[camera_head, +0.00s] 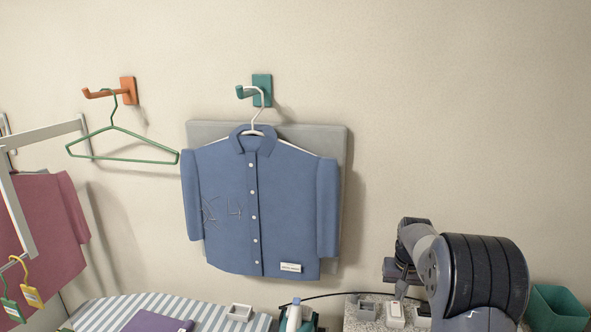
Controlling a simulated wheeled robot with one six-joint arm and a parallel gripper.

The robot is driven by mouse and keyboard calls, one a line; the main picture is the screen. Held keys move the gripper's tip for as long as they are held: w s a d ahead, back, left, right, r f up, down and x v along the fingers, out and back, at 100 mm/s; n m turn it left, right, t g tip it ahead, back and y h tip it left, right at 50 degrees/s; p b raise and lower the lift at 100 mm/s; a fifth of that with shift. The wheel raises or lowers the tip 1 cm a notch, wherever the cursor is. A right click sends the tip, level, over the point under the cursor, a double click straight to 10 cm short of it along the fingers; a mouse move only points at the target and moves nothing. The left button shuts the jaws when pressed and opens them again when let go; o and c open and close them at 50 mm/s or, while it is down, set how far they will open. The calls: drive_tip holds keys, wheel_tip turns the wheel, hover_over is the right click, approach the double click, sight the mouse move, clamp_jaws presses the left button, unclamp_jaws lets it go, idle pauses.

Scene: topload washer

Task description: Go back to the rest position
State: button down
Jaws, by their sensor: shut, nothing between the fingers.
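My arm (482,275) is folded at the lower right, its large dark ribbed joint close to the camera. My gripper (400,282) hangs at the left end of the arm, small and partly hidden by the arm links. It is shut and empty, apart from the shirt and the wall. A blue button shirt (225,215) hangs by a white hanger (253,131) on a teal wall hook (262,90), left of my gripper, in front of a grey panel (335,140).
An orange hook (128,90) holds an empty green hanger (125,160). A white rack (45,135) with a maroon garment (45,225) stands at left. Below are a striped board (110,312), a folded purple cloth (155,322) and a green bin (558,307). The upper right wall is clear.

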sight(396, 311)
wheel_tip(396, 311, down, 4)
drive_tip(key=b, duration=0.2)
drive_tip(key=shift+f+b, duration=0.15)
drive_tip(key=shift+b, duration=0.15)
wheel_tip(396, 311, up, 9)
drive_tip(key=s+p, duration=0.2)
drive_tip(key=p, duration=0.3)
drive_tip(key=shift+s+a+p, duration=0.2)
drive_tip(key=shift+s+p, duration=0.05)
drive_tip(key=shift+p, duration=0.05)
drive_tip(key=shift+s+f, duration=0.1)
drive_tip(key=shift+f, duration=0.1)
